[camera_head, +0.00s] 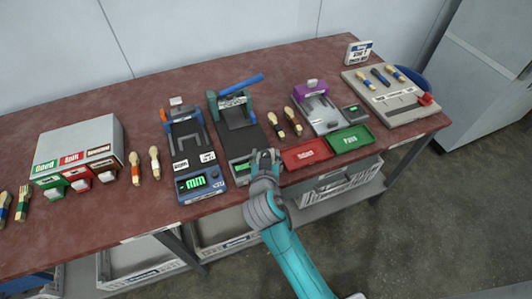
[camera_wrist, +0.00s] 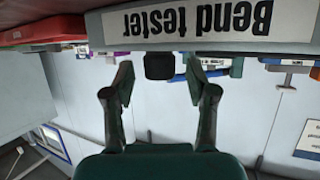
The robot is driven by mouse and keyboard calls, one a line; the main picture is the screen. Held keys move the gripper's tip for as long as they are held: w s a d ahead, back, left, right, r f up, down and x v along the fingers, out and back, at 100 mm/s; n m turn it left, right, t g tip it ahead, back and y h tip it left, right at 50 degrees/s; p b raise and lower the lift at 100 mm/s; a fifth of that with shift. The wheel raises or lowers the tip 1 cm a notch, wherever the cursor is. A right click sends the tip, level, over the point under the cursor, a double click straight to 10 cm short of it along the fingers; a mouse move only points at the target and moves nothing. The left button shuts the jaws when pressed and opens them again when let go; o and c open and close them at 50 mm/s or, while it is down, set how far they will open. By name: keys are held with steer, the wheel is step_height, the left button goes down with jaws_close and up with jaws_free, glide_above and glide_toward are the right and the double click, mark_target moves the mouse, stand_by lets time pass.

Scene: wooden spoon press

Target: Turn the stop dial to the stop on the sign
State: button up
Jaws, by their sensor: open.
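My gripper (camera_head: 265,156) is at the front edge of the table, at the front of the grey-green bend tester (camera_head: 238,122). In the wrist view my gripper (camera_wrist: 158,85) is open, its two fingers apart with nothing clamped. A dark blocky knob (camera_wrist: 160,66), likely the stop dial, shows between and beyond the fingertips, under the upside-down "Bend tester" label (camera_wrist: 200,18). I cannot tell whether the fingers touch it, and its setting is not readable. The small white sign (camera_head: 359,53) stands at the back right; its text is too small to read surely.
A blue gauge (camera_head: 202,185) stands left of the bend tester. A red tray (camera_head: 305,154) and green tray (camera_head: 350,139) lie to the right. Wooden spoons (camera_head: 293,121) lie nearby. A sorting box (camera_head: 80,150) is at the left. Open floor lies in front of the table.

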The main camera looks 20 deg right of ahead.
steer(key=shift+w+d+f, duration=0.25)
steer(key=shift+w+f, duration=0.05)
steer(key=shift+w, duration=0.3)
jaws_close()
steer(key=shift+n+t+y, duration=0.3)
steer(key=shift+n+y, duration=0.1)
steer(key=shift+y, duration=0.1)
steer(key=n+y, duration=0.2)
steer(key=shift+d+y, duration=0.1)
steer(key=shift+y, duration=0.2)
steer(key=n+y, duration=0.3)
steer(key=y, duration=0.1)
steer(key=shift+n, duration=0.3)
steer(key=shift+n+g+y, duration=1)
steer(key=shift+n+y, duration=1.6)
steer(key=shift+y, duration=0.3)
